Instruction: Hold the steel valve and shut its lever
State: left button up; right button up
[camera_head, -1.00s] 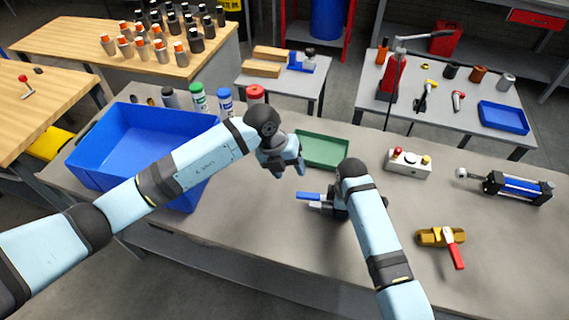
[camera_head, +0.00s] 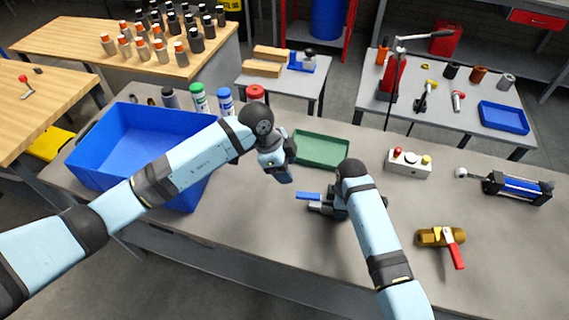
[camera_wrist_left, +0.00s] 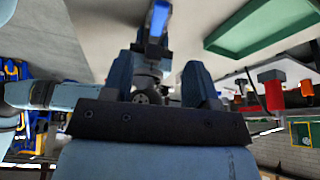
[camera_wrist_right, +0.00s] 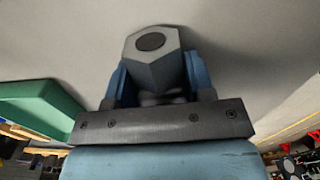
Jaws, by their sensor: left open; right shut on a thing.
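The steel valve (camera_head: 317,206) with its blue lever (camera_head: 307,196) is near the middle of the bench. The lever points left in the head view. My right gripper (camera_head: 334,208) is shut on the valve, and its fingers are mostly hidden by my wrist. In the right wrist view the valve's grey hexagonal end (camera_wrist_right: 152,57) sits between the fingers. My left gripper (camera_head: 282,174) is open and empty, above and left of the lever, apart from it. In the left wrist view the blue lever (camera_wrist_left: 158,19) shows beyond the gap between the fingers (camera_wrist_left: 158,82).
A green tray (camera_head: 321,148) lies behind the valve. A blue bin (camera_head: 140,165) is at left. A brass valve with a red lever (camera_head: 428,237), a button box (camera_head: 408,163) and a cylinder (camera_head: 517,187) are at right. The bench front is clear left of the valve.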

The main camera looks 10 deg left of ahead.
aim_at(303, 194)
pick_arm(q)
jog(key=x, duration=1.1)
jog(key=shift+d+f, duration=0.1)
grip_shut()
jog(key=shift+s+d+n+t, duration=0.1)
jog(key=shift+s+n+t, duration=0.4)
jog(key=shift+s+n, duration=0.7)
jog(key=shift+w, duration=0.1)
jog(key=shift+s+d+n, duration=0.15)
jog(key=shift+s+n, duration=0.2)
jog(key=shift+n, duration=0.15)
jog(key=shift+s+d+n+t, duration=0.25)
jog(key=shift+s+n+t, duration=0.15)
jog(key=shift+s+n, duration=0.3)
jog(key=shift+w, duration=0.1)
